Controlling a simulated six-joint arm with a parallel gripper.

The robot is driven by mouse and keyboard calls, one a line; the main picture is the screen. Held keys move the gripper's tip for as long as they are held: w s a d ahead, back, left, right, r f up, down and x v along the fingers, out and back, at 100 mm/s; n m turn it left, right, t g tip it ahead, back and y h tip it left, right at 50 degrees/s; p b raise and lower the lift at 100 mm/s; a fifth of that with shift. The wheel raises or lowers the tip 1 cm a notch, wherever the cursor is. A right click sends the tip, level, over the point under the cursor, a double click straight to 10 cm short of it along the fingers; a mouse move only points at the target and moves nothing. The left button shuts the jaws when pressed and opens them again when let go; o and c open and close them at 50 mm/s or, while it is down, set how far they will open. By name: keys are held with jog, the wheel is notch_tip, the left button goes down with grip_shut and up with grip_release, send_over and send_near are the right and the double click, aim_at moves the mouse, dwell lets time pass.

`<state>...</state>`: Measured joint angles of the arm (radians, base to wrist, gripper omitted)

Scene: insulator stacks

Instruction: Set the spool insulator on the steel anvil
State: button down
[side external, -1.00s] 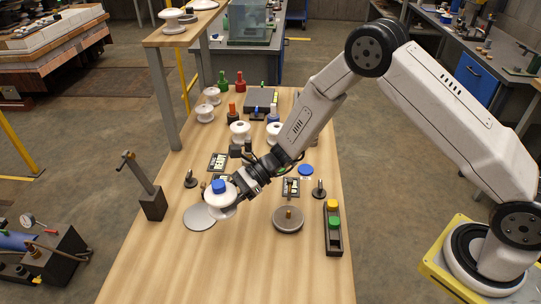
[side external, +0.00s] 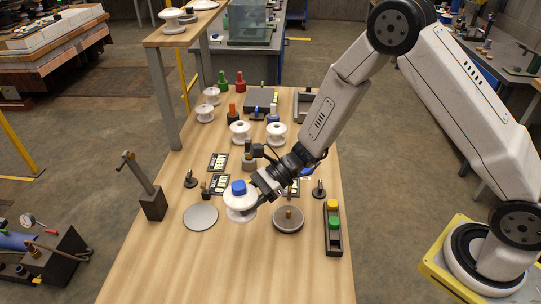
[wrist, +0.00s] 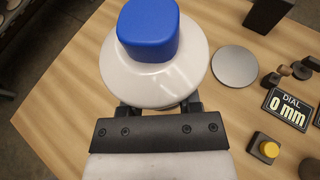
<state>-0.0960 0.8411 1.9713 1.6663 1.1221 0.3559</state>
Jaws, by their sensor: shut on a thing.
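My gripper (side external: 259,190) is shut on a white spool insulator (side external: 240,203) with a blue cap (side external: 239,187) on top. The spool is held roughly upright, between a flat grey disc (side external: 200,217) on the left and a round grey base with a brass stud (side external: 288,221) on the right. I cannot tell for sure which of these is the steel anvil. In the wrist view, the spool (wrist: 153,75) and its blue cap (wrist: 148,28) fill the top middle, beyond the gripper's black bracket. The flat disc (wrist: 234,66) lies bare to its right.
Two more white spools (side external: 240,132) (side external: 276,133) stand farther back. A dark box with yellow and green buttons (side external: 333,228) is at right. A dark block with a slanted lever (side external: 153,203) stands at left. The front of the wooden table (side external: 220,275) is clear.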

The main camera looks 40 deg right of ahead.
aim_at(205, 216)
jog(key=shift+w, duration=0.1)
jog(key=w+a+f+m+t, duration=0.2)
jog(key=w, duration=0.5)
jog(key=w+a+f+m+t+h, duration=0.1)
jog(key=w+a+f+m+t, duration=0.1)
jog(key=w, duration=0.5)
jog(key=shift+w+a+f+t+h, duration=0.3)
jog(key=shift+w+f+t, duration=0.1)
jog(key=shift+t, duration=0.1)
jog(key=shift+f, duration=0.2)
jog(key=shift+f, duration=3.2)
jog(key=shift+f, duration=0.55)
jog(key=shift+c, duration=1.1)
grip_release()
jog(key=shift+s, duration=0.1)
jog(key=shift+f, duration=0.15)
